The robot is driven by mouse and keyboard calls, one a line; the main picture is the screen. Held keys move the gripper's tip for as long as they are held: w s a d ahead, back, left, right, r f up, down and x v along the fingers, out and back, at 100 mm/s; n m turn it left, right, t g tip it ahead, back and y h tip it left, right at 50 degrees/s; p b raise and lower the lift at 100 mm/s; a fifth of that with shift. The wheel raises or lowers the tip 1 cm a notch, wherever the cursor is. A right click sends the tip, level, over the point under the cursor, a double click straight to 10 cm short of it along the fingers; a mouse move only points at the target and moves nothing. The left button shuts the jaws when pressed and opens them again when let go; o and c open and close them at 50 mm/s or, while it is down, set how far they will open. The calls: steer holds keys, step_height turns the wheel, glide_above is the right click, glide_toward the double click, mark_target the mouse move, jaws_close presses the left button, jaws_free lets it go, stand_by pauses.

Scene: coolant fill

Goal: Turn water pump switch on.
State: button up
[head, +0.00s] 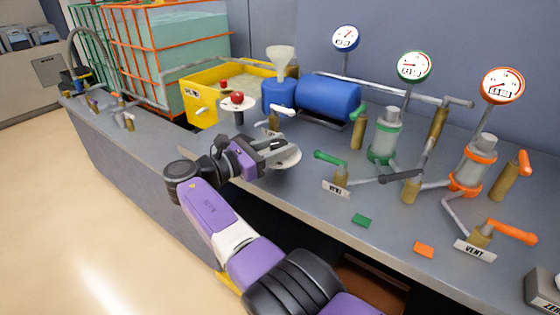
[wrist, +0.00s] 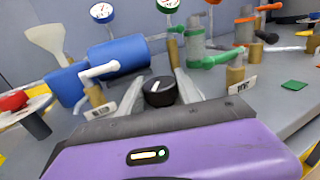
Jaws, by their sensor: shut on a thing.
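A black round knob (wrist: 159,91) with a white pointer line shows in the wrist view and looks like the water pump switch. The pointer stands nearly upright in that view. My gripper (wrist: 160,95) has one finger on each side of the knob and is shut on it. The knob itself is hidden there behind the fingers.
A red knob (head: 237,98) on a round plate stands left of my gripper. A green-handled valve (head: 330,158) is close on the right. A blue tank (head: 328,96), white funnel (head: 281,60) and yellow bin (head: 200,105) are behind. Gauges and orange-handled valves stand farther right.

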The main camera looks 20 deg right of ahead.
mark_target(271, 148)
steer(key=shift+m+g+b, duration=0.6)
steer(key=shift+g+b, duration=0.3)
steer(key=shift+b, duration=0.85)
steer(key=o, duration=1.3)
steer(key=shift+d, duration=0.1)
steer(key=shift+o, duration=0.2)
steer(key=a+b, duration=0.1)
steer(key=a, duration=0.1)
steer(key=a+b, duration=0.1)
steer(key=s+a+b, duration=0.1)
steer(key=a+b, duration=0.1)
steer(key=shift+a+f, duration=0.3)
steer(key=shift+s+a+b, duration=0.15)
steer(key=shift+a+b, duration=0.35)
steer(key=shift+b, duration=0.45)
steer(key=shift+s+a+r+b, duration=0.15)
steer(key=shift+a+r+b, duration=0.1)
steer(key=shift+a+b, duration=0.35)
